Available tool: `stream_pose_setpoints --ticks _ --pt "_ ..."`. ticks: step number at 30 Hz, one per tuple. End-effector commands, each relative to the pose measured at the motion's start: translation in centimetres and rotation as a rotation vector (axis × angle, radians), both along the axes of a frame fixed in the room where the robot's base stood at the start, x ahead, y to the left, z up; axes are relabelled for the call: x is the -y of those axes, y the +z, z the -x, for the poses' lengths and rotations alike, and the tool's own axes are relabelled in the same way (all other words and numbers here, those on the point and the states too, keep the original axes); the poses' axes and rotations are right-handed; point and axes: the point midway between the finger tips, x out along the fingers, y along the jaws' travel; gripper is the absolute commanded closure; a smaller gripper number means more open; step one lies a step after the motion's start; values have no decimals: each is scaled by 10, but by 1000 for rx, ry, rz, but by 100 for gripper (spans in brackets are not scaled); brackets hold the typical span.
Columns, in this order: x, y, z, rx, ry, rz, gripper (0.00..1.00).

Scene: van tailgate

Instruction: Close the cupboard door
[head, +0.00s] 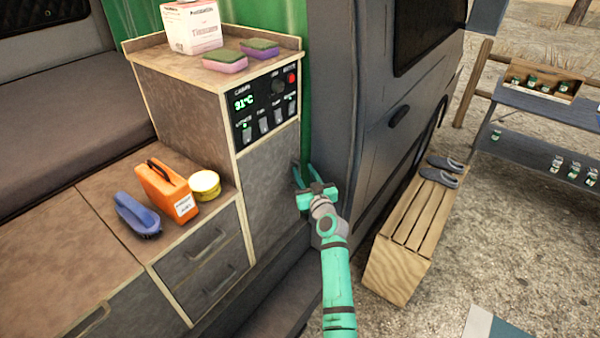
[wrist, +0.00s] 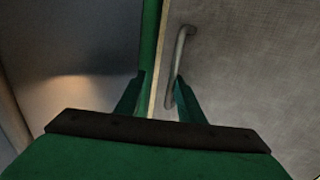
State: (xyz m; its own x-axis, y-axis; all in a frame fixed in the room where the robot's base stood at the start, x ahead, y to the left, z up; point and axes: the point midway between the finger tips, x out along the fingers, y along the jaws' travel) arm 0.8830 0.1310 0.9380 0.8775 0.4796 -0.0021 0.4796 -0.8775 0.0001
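The cupboard door (head: 262,195) is a tall grey panel below the control panel. In the head view it looks about flush with the cabinet front; I cannot tell whether a small gap is left. It also shows in the wrist view (wrist: 250,80), with a pale edge and a bar handle (wrist: 181,50) near that edge. My gripper (head: 305,174) is at the door's right edge, fingers pointing at it. In the wrist view my gripper (wrist: 158,84) is open and empty; its right finger overlaps the handle's lower part. Whether they touch is unclear.
The van's grey open door (head: 375,150) stands close to the right of my gripper. A green curtain (head: 309,90) hangs beside the cabinet. Drawers (head: 205,255) are at the lower left. A wooden slatted crate (head: 410,235) stands on the ground at the right.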

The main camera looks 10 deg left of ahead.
Motion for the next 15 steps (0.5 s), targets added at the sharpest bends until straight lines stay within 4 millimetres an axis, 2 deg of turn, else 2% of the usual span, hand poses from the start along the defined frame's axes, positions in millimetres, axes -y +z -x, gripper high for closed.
stream_pose_setpoints --ticks 1,15 --pt "5 5 -2 7 -9 -4 73" --pt "-3 3 0 4 2 -3 73"
